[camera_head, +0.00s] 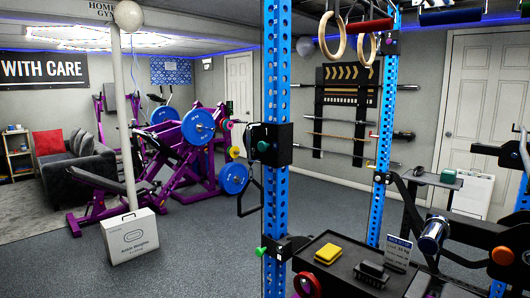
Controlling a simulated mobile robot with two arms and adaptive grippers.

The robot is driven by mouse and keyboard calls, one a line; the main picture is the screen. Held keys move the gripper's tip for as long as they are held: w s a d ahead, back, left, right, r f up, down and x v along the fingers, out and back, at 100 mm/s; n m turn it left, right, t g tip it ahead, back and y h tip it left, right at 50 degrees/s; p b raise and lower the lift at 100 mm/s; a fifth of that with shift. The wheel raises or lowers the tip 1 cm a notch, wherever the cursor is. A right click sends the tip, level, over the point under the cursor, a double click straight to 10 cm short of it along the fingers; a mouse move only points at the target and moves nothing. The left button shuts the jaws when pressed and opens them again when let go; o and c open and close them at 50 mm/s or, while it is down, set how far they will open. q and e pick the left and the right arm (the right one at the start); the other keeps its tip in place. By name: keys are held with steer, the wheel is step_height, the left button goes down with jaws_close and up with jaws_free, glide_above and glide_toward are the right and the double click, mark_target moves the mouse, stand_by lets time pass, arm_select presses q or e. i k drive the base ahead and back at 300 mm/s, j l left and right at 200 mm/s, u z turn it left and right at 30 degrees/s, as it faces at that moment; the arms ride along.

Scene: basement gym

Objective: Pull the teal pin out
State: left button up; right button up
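A dark teal knob (263,146), which looks like the teal pin's head, sits on a black bracket (278,142) on the near blue rack post (276,200). Its shaft is hidden, so I cannot tell how deep it sits. A brighter green knob (261,251) is lower on the same post, at a second black bracket. Neither of my grippers shows in this view.
A black tray (330,285) beside the near post holds a yellow block (327,253), a black block (371,274) and a small sign (398,252). Black rack arms with an orange knob (502,256) crowd the right. Open floor (195,255) lies left of the post.

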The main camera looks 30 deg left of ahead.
mark_target(263, 147)
steer(key=u, duration=1.25)
